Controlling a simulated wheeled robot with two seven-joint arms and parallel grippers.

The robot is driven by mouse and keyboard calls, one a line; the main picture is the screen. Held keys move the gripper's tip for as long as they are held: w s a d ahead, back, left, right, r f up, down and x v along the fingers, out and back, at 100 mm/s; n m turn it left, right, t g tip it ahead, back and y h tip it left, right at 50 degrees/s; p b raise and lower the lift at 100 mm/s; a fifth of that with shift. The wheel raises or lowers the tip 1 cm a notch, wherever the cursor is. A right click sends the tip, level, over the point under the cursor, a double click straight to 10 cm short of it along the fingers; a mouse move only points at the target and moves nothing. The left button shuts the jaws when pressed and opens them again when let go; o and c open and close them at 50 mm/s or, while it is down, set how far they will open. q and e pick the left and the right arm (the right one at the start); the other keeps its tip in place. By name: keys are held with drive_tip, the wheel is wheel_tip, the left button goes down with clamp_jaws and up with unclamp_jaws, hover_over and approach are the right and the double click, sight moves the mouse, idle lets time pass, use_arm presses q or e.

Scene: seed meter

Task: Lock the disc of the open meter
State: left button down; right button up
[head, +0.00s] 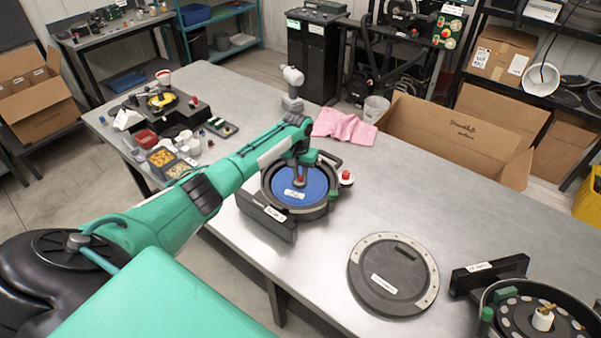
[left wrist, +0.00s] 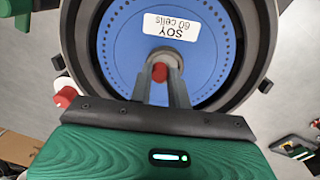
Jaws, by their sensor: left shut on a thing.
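The open meter (head: 268,205) is a dark round housing on the table with a blue disc (head: 317,188) seated inside it. The disc fills most of the left wrist view (left wrist: 205,65) and bears a white label reading "SOY 60 cells". My left gripper (head: 300,181) is over the disc's centre, its two fingers shut on a small red knob (left wrist: 160,72) at the hub. The fingers hide part of the hub, so I cannot tell how the knob is turned. My right gripper is not in view.
A dark round cover (head: 385,290) lies flat to the right of the meter. Another meter (head: 490,300) stands at the lower right. A red-topped white item (head: 346,179) is beside the open meter. A pink cloth (head: 345,127) and a cardboard box (head: 450,130) are behind. The table between has free room.

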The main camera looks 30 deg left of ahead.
use_arm(q)
drive_tip(key=m, duration=0.3)
drive_tip(key=shift+w, duration=0.1)
drive_tip(key=shift+m, duration=1.3)
drive_tip(key=c, duration=1.3)
unclamp_jaws()
